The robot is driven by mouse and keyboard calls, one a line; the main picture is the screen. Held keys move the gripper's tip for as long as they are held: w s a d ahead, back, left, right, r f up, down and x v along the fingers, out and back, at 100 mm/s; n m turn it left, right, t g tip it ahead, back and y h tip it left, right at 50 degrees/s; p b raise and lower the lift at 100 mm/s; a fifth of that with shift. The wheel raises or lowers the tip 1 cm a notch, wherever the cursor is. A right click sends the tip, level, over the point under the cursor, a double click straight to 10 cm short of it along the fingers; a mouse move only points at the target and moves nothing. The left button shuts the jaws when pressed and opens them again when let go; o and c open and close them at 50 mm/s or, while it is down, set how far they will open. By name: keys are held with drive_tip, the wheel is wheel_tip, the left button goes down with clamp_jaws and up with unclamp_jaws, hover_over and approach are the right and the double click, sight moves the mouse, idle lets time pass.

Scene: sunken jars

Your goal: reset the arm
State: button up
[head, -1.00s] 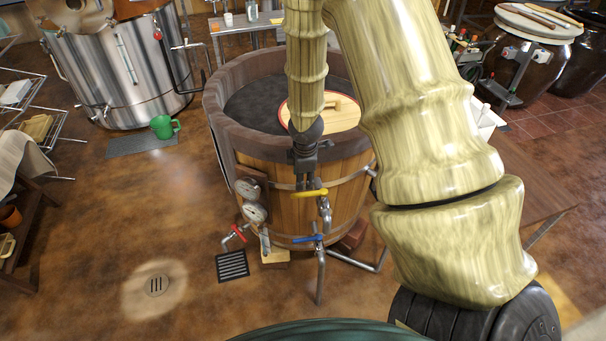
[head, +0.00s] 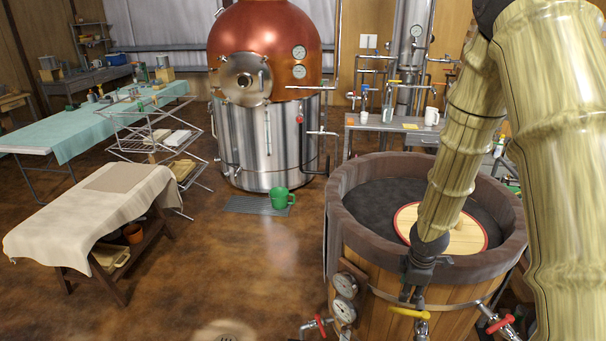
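My arm, in pale ridged segments, comes down the right side of the head view. My gripper (head: 412,294) hangs at its end, pointing down, and shows in front of the near rim of the wooden vat (head: 345,220). It is small and dark against the staves, so whether its fingers are apart or together is unclear. No held object is visible. A yellow-handled valve (head: 409,313) shows just below the fingertips; I cannot tell whether they touch. A round wooden lid (head: 468,238) with a red edge lies in the vat, partly hidden by my arm.
Two gauges (head: 344,297) and a red-handled valve (head: 318,322) are on the vat's front. A copper-topped still (head: 262,140) stands behind, with a green mug (head: 281,198) on a floor mat. A cloth-covered table (head: 95,215) is at left. Open floor lies between.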

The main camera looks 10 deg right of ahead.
drive_tip(key=s+a+f+m+y+b, duration=0.1)
drive_tip(key=s+a+f+m, duration=0.15)
drive_tip(key=a+f, duration=0.2)
drive_tip(key=s+a+f+m+b, duration=0.1)
drive_tip(key=s+a+f, duration=0.25)
drive_tip(key=f, duration=0.25)
drive_tip(key=s+a+f+m+b, duration=0.1)
drive_tip(key=s+a+f+m, duration=0.2)
drive_tip(key=s+f, duration=0.3)
drive_tip(key=s+a+f+m+g+b, duration=0.1)
drive_tip(key=s+a+f+m, duration=0.2)
drive_tip(key=s, duration=0.6)
drive_tip(key=s+a+f+m+g+b, duration=0.1)
drive_tip(key=s+a+f+m, duration=0.2)
drive_tip(key=s+a+f, duration=0.3)
wheel_tip(320, 180, down, 3)
drive_tip(key=shift+s+f+b, duration=0.15)
drive_tip(key=shift+s+b, duration=0.25)
drive_tip(key=shift+s, duration=0.3)
